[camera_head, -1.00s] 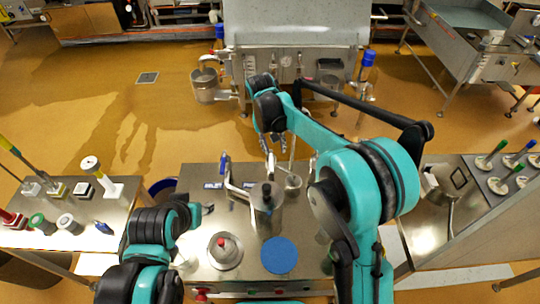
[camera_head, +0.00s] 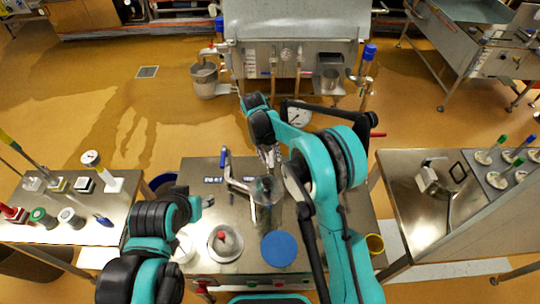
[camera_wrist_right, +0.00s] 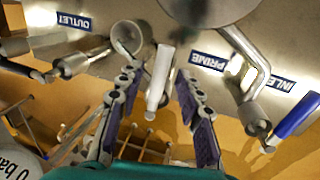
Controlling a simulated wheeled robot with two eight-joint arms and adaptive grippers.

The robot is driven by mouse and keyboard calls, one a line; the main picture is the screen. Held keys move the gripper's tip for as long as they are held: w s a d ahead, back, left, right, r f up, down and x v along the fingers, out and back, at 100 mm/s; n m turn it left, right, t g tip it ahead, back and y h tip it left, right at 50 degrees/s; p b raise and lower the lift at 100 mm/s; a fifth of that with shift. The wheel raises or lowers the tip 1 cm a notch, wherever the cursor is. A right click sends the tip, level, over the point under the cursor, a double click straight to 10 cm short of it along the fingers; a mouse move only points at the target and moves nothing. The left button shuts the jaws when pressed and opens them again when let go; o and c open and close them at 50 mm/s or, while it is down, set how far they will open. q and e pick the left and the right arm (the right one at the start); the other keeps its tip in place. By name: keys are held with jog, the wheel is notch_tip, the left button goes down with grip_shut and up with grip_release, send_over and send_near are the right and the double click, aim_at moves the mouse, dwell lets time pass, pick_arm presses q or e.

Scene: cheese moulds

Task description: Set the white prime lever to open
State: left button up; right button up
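The white prime lever (camera_wrist_right: 160,75) shows in the right wrist view as a white bar beside the blue PRIME label (camera_wrist_right: 207,62). It lies between the two spread fingers of my right gripper (camera_wrist_right: 158,105), with a visible gap on both sides. In the head view my right gripper (camera_head: 268,157) is above the far part of the steel bench; I cannot make out the lever there. My left gripper (camera_head: 207,202) is low over the bench's left side, small and partly behind its arm; its fingers cannot be made out.
Pipes with a blue handle (camera_head: 224,157) stand left of my right gripper. The wrist view shows the OUTLET label (camera_wrist_right: 75,22), the INLET label (camera_wrist_right: 298,108) and a blue handle (camera_wrist_right: 299,115).

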grip_shut()
